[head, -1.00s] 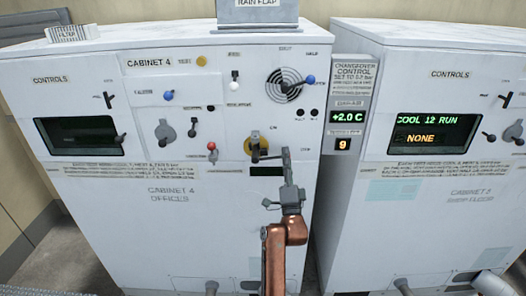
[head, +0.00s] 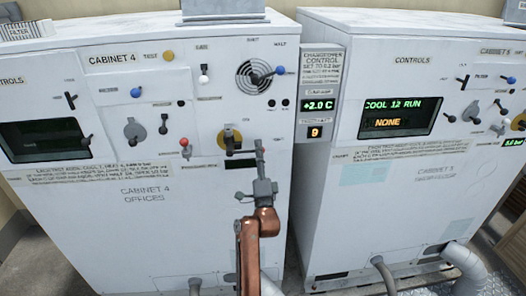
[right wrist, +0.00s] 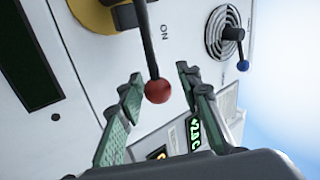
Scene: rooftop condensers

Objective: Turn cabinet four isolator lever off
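The isolator lever of cabinet 4 is a black rod with a red ball (right wrist: 158,92) at its end, on a yellow disc (head: 230,138). In the head view the rod points right from the disc, and my gripper hides its end. The word ON is printed beside the rod in the right wrist view. My right gripper (head: 261,150) is at the lever's end. In the right wrist view its green-padded fingers (right wrist: 157,80) are open on either side of the red ball, with gaps visible. My left gripper is not in view.
A blue-knobbed lever (head: 279,70) sits by the round vent (head: 256,76) above. A smaller red-knobbed lever (head: 185,142) is left of the disc. Cabinet 5 (head: 400,215) stands to the right, beyond a narrow gap. Pipes (head: 463,258) run low in front.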

